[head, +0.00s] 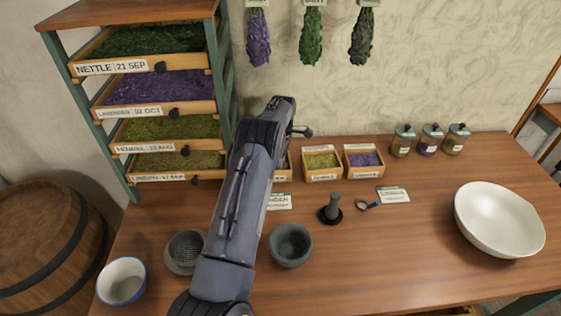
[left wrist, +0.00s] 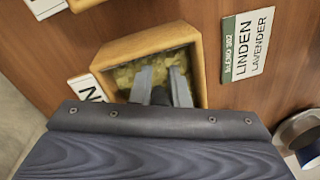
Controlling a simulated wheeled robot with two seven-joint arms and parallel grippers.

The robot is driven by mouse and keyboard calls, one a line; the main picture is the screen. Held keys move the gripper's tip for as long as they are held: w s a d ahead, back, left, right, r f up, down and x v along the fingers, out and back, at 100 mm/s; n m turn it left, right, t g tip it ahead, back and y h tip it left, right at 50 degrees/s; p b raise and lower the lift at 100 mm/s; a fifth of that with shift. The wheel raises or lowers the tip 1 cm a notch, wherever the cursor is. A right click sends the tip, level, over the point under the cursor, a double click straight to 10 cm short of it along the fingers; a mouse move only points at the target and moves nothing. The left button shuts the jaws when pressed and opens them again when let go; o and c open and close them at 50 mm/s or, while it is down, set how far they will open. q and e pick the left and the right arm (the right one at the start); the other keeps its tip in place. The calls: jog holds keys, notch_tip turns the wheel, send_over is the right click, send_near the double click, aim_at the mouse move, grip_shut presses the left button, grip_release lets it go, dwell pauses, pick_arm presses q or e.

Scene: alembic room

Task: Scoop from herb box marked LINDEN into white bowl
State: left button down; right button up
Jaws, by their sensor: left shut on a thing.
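In the left wrist view my left gripper (left wrist: 161,86) is over a wooden herb box (left wrist: 198,62) of yellow-green leaves. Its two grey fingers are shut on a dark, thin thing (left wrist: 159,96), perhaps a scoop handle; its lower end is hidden. The box's own label is mostly covered, with only an "N" showing, so its name cannot be read in full. In the head view my left arm hides most of this box (head: 289,164) and the fingertips. The large white bowl (head: 498,218) stands at the right of the table, far from the gripper. My right gripper is not in view.
Two more herb boxes (head: 322,166) (head: 364,161) stand to the right. A drawer rack (head: 137,130) stands left. A card (left wrist: 247,44) reads LINDEN LAVENDER. Jars (head: 430,140) stand at the back.

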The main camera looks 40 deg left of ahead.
pick_arm(q)
jog(key=shift+w, duration=0.1)
dwell(0.5)
jog(key=shift+w+d, duration=0.75)
jog(key=shift+d, duration=0.2)
notch_tip(320, 180, up, 8)
jog(key=p, duration=0.4)
jog(key=shift+r, duration=0.2)
dwell(0.3)
